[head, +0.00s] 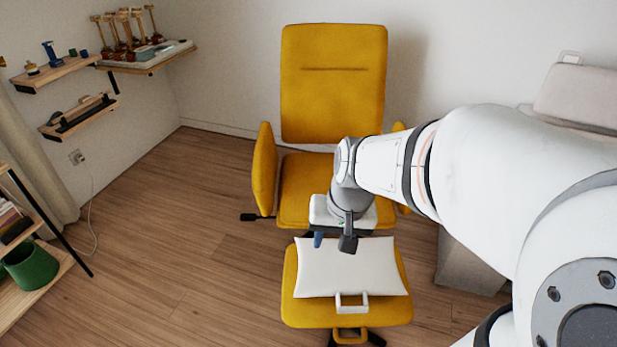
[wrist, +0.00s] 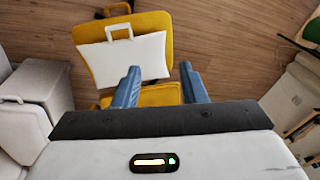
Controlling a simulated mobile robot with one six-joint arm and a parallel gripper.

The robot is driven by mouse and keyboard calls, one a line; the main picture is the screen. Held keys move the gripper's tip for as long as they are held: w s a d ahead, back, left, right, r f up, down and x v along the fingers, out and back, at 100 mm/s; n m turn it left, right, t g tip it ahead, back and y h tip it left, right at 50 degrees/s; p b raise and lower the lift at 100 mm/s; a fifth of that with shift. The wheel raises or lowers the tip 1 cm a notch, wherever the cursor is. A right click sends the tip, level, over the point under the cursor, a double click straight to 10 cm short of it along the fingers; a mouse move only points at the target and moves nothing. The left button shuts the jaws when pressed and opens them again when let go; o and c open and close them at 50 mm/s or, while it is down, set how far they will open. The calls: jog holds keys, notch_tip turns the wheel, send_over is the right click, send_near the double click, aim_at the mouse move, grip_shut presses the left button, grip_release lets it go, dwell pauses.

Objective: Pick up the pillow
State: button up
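The white pillow (head: 350,270) lies flat on the yellow ottoman (head: 350,314), in front of the yellow chair. A white loop handle (head: 351,301) shows at its near edge. In the wrist view the pillow (wrist: 122,60) is on the upper left, beyond the fingertips. My gripper (head: 333,242) is above the pillow's far edge in the head view; the height gap is hard to judge. In the wrist view my gripper's (wrist: 160,67) two blue fingers are wide apart with nothing between them.
The yellow chair (head: 333,90) stands behind the ottoman, with armrests at its sides. A grey block (head: 467,262) stands to the right. Wall shelves (head: 150,62) and a rack with a green pot (head: 30,265) are at the left. The wooden floor (head: 190,240) left of the ottoman is clear.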

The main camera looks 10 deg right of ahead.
jog(key=w+d+f+m+y+b, duration=0.25)
jog(key=w+f+m, duration=0.3)
jog(key=f, duration=0.65)
jog(key=m+g+b, duration=0.1)
jog(key=m+b, duration=0.7)
jog(key=m, duration=0.4)
send_over(354, 307)
jog(key=s+d, duration=0.1)
jog(key=shift+h, duration=0.25)
notch_tip(354, 307, down, 32)
jog(key=shift+r, duration=0.15)
jog(key=shift+m, duration=0.25)
jog(key=b+x, duration=0.1)
jog(key=x, duration=0.1)
jog(key=b+x, duration=0.1)
jog(key=x, duration=0.2)
jog(key=b+x, duration=0.1)
jog(key=x, duration=0.1)
jog(key=shift+w+d+f, duration=0.2)
jog(key=shift+w+f, duration=0.05)
jog(key=shift+a+f, duration=0.1)
jog(key=shift+f, duration=0.25)
jog(key=shift+c, duration=0.6)
jog(key=shift+r, duration=0.1)
grip_shut()
jog(key=shift+w, duration=0.1)
